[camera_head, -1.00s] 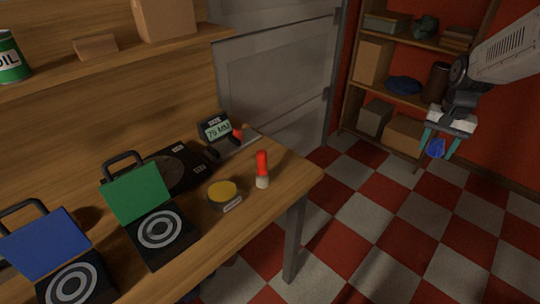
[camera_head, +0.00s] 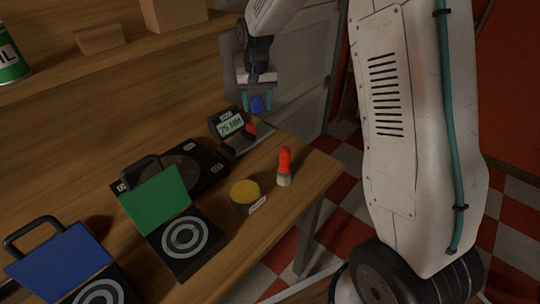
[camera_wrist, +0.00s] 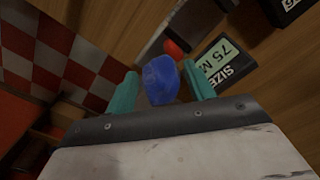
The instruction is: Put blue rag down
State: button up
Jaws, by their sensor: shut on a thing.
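My gripper (camera_head: 258,101) is above the back right end of the wooden workbench (camera_head: 232,224), near the display that reads 75 MM. Its two teal fingers are shut on the blue rag (camera_head: 257,104), a small crumpled bundle held in the air. In the wrist view the blue rag (camera_wrist: 161,79) sits between the fingertips (camera_wrist: 160,90), with part of the bench edge and the checkered floor below. The gap between rag and bench top is hard to judge.
The size display (camera_head: 230,125) and a red-tipped item (camera_head: 250,129) are close to the gripper. A red-handled brush (camera_head: 284,167), a yellow-topped tin (camera_head: 244,193), a green-lidded case (camera_head: 160,198) and a blue-lidded case (camera_head: 62,262) stand on the bench. Bare wood lies between several of them.

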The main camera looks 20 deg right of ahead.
jog(key=s+d+f+n, duration=0.1)
jog(key=s+d+n, duration=0.1)
jog(key=s+d, duration=0.35)
jog(key=s+d+n, duration=0.2)
jog(key=s, duration=0.6)
send_over(302, 159)
notch_tip(302, 159, down, 6)
jog(key=shift+w+f, duration=0.1)
jog(key=shift+f, duration=2)
jog(key=shift+f, duration=0.2)
jog(key=shift+f, duration=0.1)
